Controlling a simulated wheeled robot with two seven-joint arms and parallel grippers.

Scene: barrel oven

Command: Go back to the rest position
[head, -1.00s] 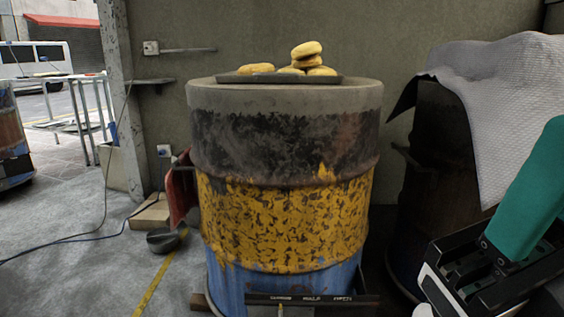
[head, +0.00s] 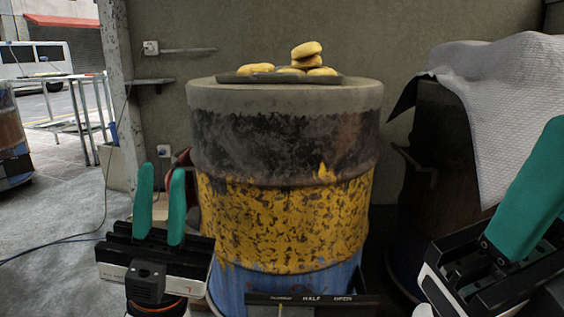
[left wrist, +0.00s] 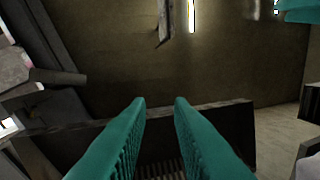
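My left gripper (head: 162,172) is at the lower left of the head view, in front of the barrel oven's left side. Its two teal fingers point up with an empty gap between them. The left wrist view shows the same fingers (left wrist: 160,102) apart with nothing between them. My right gripper (head: 528,195) is at the right edge of the head view. Only one teal finger shows clearly, so its opening cannot be judged. The barrel oven (head: 285,215) stands upright in the middle, yellow and blue below a dark band and grey top.
A dark tray (head: 240,78) with several golden buns (head: 306,50) rests on the oven top. A black lettered strip (head: 312,299) is at the oven's lower front. A dark barrel (head: 435,140) under a pale cloth (head: 505,90) stands right. Floor (head: 60,210) at left looks open.

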